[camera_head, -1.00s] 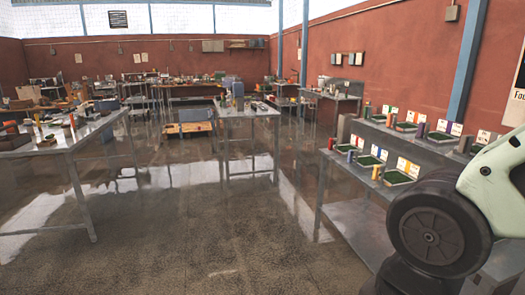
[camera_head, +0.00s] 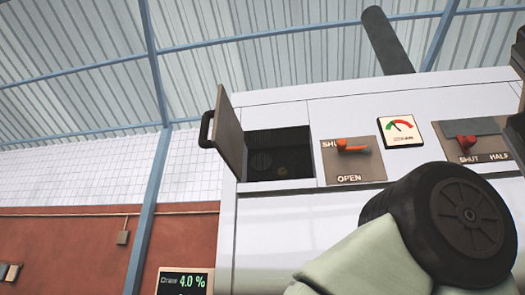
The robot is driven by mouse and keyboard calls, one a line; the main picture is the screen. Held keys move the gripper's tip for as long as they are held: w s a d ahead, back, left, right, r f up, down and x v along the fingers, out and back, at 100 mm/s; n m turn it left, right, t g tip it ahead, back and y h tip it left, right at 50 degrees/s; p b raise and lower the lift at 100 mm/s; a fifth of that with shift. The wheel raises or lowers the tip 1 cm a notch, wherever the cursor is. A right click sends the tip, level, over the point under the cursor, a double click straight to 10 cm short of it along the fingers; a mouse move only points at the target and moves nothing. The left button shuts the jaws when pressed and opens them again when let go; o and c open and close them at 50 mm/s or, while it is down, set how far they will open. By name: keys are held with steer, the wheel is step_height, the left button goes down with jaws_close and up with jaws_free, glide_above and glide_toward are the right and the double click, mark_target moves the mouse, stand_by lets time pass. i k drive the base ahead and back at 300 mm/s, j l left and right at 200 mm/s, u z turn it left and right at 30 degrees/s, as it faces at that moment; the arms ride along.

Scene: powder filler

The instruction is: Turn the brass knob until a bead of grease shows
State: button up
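An open compartment (camera_head: 271,141) shows in the white machine front, with its grey door (camera_head: 228,135) swung out to the left by a black handle (camera_head: 205,129). Inside the dark compartment are a round grille-like shape (camera_head: 261,161) and a small brownish round spot (camera_head: 282,171). The spot is too small and dark to tell whether it is the brass knob. No bead of grease can be made out. My arm crosses the lower right. My gripper's fingers cannot be seen; only dark parts show at the right edge.
Right of the compartment are an orange lever (camera_head: 351,148) on a SHUT/OPEN plate, a dial gauge (camera_head: 401,129), and a red lever (camera_head: 466,142) on a SHUT/HALF plate. A dark pipe (camera_head: 386,40) rises above. A display (camera_head: 184,281) reads "Draw 4.0 %".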

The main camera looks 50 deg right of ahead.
mark_target(282, 173)
steer(key=i+j+z, duration=0.1)
steer(key=z, duration=0.3)
steer(key=j+z, duration=0.4)
steer(key=i+j+z, duration=0.1)
steer(key=z, duration=0.3)
steer(key=j+z, duration=0.25)
steer(key=z, duration=0.15)
